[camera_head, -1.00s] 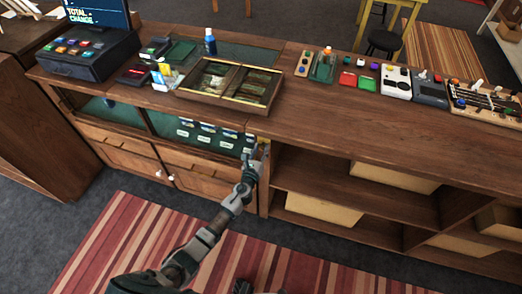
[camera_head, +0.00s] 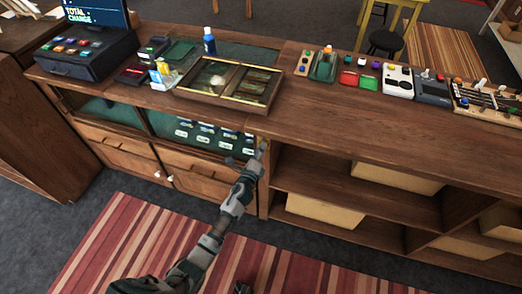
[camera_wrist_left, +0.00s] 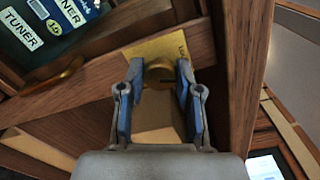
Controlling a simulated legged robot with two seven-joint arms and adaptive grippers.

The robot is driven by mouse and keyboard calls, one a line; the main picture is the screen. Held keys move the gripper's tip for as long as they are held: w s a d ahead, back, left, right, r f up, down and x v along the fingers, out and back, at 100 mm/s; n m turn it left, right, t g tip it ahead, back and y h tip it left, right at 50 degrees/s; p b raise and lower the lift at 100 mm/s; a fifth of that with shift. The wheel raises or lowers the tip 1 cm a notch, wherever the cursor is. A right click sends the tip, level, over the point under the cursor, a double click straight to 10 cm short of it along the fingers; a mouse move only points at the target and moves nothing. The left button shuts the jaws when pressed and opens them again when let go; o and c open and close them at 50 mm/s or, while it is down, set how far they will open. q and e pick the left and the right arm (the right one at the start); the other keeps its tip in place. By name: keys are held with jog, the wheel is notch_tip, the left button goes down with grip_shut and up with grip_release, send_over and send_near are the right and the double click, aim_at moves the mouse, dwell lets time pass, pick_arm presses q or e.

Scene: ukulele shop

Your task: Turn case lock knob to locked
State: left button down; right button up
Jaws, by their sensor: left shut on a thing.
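The case lock knob (camera_wrist_left: 158,74) is a round brass knob with a dark mark, on a yellow plate (camera_wrist_left: 150,47) fixed to the wooden case front. Black lettering at the plate's right is partly readable. My left gripper (camera_wrist_left: 157,72) has its blue-padded fingers on both sides of the knob, shut on it. In the head view my left gripper (camera_head: 252,160) is at the post right of the glass display case (camera_head: 195,132); it hides the knob there. My right gripper cannot be made out.
The wooden counter (camera_head: 340,125) carries a register (camera_head: 88,52), a display tray (camera_head: 228,82), a blue bottle (camera_head: 209,41) and small gadgets. Open shelves with cardboard boxes (camera_head: 324,210) lie right of the gripper. A striped rug (camera_head: 130,240) covers the floor in front.

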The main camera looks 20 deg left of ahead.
pick_arm(q)
jog(key=shift+a+n, duration=0.15)
jog(key=shift+n, duration=1)
jog(key=shift+a+n, duration=0.1)
jog(key=shift+n, duration=1.05)
jog(key=c, duration=0.8)
grip_release()
jog(key=shift+f, duration=0.1)
jog(key=shift+a, duration=0.1)
